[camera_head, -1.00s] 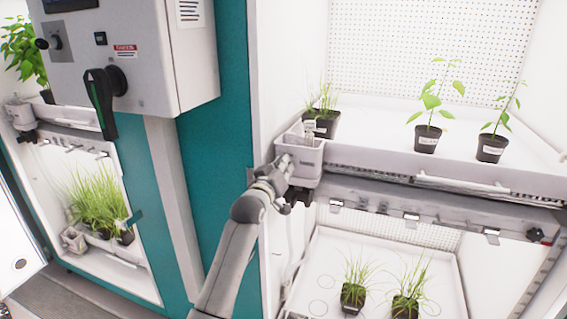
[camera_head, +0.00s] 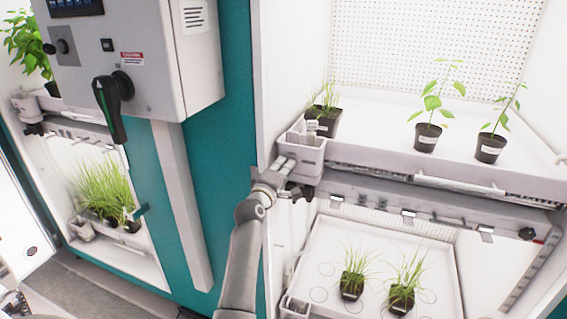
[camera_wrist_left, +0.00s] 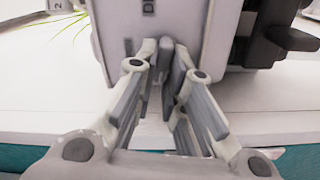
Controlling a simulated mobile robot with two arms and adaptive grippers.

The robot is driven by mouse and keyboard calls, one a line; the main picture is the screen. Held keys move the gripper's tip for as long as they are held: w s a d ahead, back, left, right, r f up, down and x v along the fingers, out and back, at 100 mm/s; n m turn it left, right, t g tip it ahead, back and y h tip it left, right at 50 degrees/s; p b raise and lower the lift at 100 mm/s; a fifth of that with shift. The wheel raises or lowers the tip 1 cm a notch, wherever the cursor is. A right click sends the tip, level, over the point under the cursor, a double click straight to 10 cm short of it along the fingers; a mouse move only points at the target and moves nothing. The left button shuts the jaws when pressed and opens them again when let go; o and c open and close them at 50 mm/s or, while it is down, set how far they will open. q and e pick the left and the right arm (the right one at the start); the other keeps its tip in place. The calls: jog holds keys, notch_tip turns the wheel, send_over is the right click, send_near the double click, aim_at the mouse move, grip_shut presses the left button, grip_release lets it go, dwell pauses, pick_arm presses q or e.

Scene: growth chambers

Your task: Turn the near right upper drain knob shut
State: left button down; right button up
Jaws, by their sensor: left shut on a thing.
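My left gripper (camera_head: 284,166) is at the lower front of a pale grey box (camera_head: 302,151) at the left end of the near right chamber's upper tray. My right gripper is not in view.
The upper tray (camera_head: 390,165) holds several potted plants, one close behind the box. A lower tray (camera_head: 330,240) with two grass pots lies below. A control cabinet (camera_head: 150,60) with a black handle (camera_head: 110,105) stands to the left. A teal panel (camera_head: 220,150) lies between the chambers.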

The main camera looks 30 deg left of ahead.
pick_arm(q)
jog(key=shift+r+n+p, duration=0.2)
jog(key=shift+n+p, duration=0.25)
jog(key=shift+n, duration=0.65)
jog(key=c, duration=1.5)
grip_release()
jog(key=shift+d, duration=0.1)
jog(key=shift+w+f, duration=0.15)
jog(key=shift+f, duration=0.05)
jog(key=shift+f, duration=0.1)
jog(key=v, duration=1.2)
